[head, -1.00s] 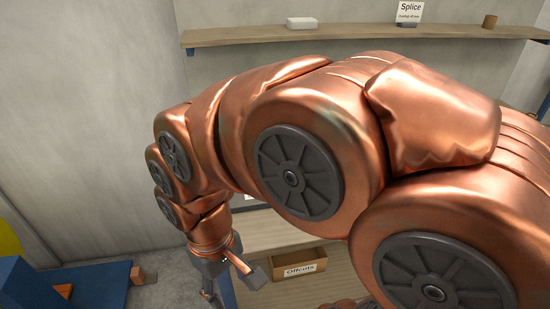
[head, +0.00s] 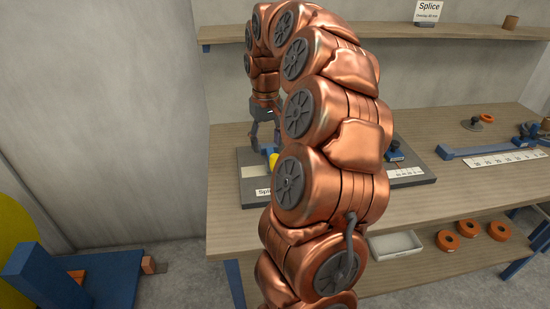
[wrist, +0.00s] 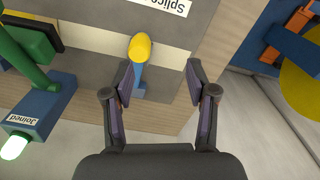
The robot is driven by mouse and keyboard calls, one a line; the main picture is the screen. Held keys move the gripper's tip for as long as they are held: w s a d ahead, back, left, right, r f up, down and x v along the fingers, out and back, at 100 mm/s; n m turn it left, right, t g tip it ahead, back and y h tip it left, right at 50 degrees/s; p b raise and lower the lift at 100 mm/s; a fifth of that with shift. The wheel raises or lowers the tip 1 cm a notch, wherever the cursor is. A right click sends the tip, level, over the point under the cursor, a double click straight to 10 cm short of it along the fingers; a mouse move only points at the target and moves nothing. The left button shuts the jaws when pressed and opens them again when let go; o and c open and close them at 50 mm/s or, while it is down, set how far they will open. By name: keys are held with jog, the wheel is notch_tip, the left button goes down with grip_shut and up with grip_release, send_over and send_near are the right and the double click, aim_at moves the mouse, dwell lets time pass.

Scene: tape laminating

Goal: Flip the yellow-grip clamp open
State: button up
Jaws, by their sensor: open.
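The yellow-grip clamp (wrist: 140,48) has a rounded yellow grip and a blue lever, and sits on the grey splice board (wrist: 189,32) in the wrist view. In the head view its yellow grip (head: 273,160) shows beside my arm, which hides much of the board. My gripper (wrist: 162,72) is open and empty, with its fingers spread below the grip in the wrist view. The left finger is close to the blue lever; I cannot tell whether they touch. In the head view my gripper (head: 264,136) points down over the board's left end.
A blue block labelled Joined (wrist: 40,105) with a green lever stands left in the wrist view. A blue rail with a ruler (head: 500,153) lies on the bench's right side. The shelf below holds a white tray (head: 395,245) and orange rolls (head: 470,228).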

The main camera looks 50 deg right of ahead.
aim_at(275, 156)
jog(key=d, duration=0.2)
jog(key=shift+s+d+f+m, duration=0.2)
jog(key=shift+d+m, duration=0.1)
jog(key=shift+d, duration=0.1)
jog(key=shift+d+f, duration=0.15)
jog(key=shift+w+f+p, duration=0.1)
jog(key=shift+f+p, duration=0.85)
jog(key=shift+f, duration=2.75)
grip_shut()
